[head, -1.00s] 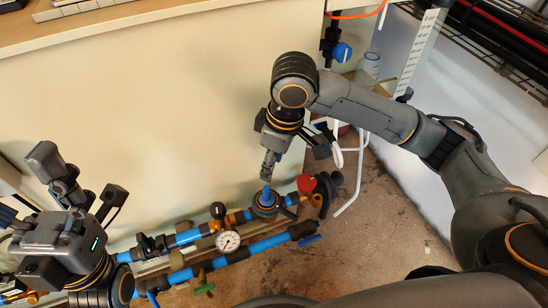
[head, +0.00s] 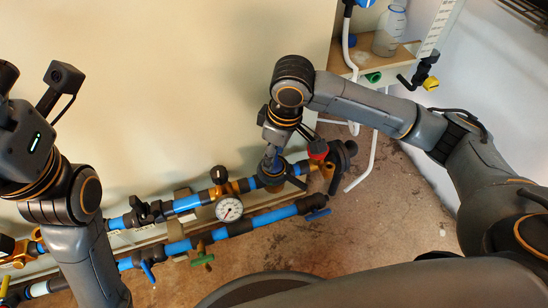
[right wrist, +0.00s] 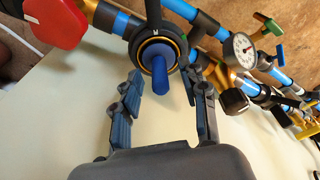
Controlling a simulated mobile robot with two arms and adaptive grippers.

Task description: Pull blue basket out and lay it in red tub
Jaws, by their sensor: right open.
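A blue rounded piece, which I take for the blue basket, sticks out of a dark round housing with a yellow ring (right wrist: 160,75) on the pipework. My right gripper (right wrist: 163,92) is open, with one finger on each side of the blue piece. A gap shows on both sides. In the head view the right gripper (head: 271,158) points down at this housing and mostly hides the blue piece. My left gripper (head: 22,130) is at the left edge, partly cut off, and its fingers are not clear. I cannot make out a red tub.
Blue pipes (head: 262,218) with a gauge (head: 229,208) and valves run along the wall. A red part (head: 318,149) is close beside the right gripper. A shelf at upper right holds a clear bottle (head: 390,32). The brown floor (head: 400,215) is open at right.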

